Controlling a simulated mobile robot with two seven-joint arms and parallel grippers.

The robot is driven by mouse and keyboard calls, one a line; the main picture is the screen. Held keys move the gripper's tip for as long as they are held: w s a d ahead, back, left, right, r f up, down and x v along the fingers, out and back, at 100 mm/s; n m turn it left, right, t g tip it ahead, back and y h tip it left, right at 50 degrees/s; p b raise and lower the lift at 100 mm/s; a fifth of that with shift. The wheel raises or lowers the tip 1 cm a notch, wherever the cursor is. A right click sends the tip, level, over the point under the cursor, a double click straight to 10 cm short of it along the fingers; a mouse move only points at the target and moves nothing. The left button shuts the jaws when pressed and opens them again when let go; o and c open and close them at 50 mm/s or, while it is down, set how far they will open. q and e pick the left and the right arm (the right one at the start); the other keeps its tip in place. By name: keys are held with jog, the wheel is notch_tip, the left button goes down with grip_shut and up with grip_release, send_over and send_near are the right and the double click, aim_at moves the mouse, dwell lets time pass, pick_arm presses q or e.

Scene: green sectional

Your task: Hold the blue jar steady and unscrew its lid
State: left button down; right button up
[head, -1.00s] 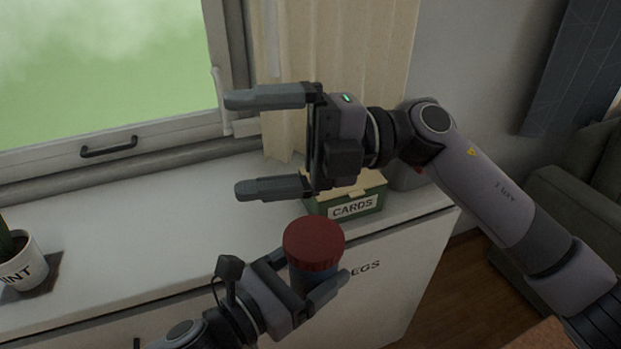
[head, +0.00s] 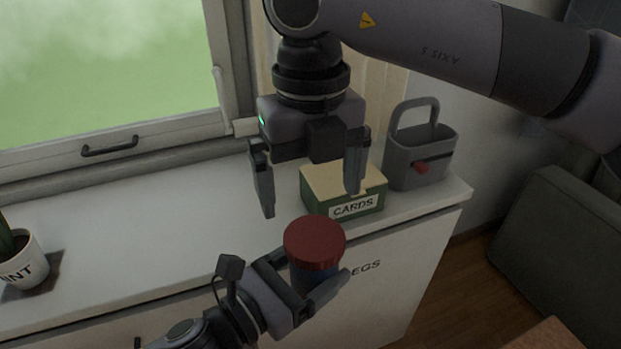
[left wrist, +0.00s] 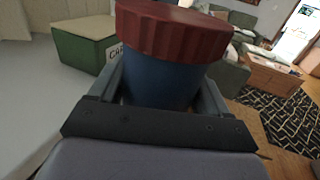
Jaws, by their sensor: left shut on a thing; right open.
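The blue jar (head: 312,277) is upright with its ridged red lid (head: 314,241) on top. My left gripper (head: 318,290) is shut on the jar's body, in front of the white cabinet's edge. In the left wrist view the blue jar (left wrist: 158,80) sits between the fingers, and the red lid (left wrist: 172,30) is above them, clear of the fingers. My right gripper (head: 311,203) points down, open and empty, above and behind the lid, not touching it. The right fingers do not show in the left wrist view.
A green box labelled CARDS (head: 343,200) stands on the white cabinet top (head: 165,215), behind the jar. A grey caddy (head: 418,160) with a red item is to its right. A potted plant (head: 22,262) is at far left. The middle of the top is clear.

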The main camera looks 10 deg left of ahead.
aim_at(311, 240)
notch_tip(311, 240, down, 8)
jog(key=shift+r, duration=0.1)
dwell(0.4)
jog(key=c, duration=1)
jog(key=n, duration=0.4)
jog(key=shift+s+a, duration=0.1)
jog(key=shift+s, duration=0.05)
jog(key=n, duration=0.4)
jog(key=shift+s+n, duration=0.1)
jog(key=shift+n, duration=0.3)
jog(key=n, duration=0.4)
jog(key=shift+s+r+n, duration=0.1)
jog(key=shift+n, duration=0.2)
jog(key=n, duration=0.3)
jog(key=shift+n, duration=0.4)
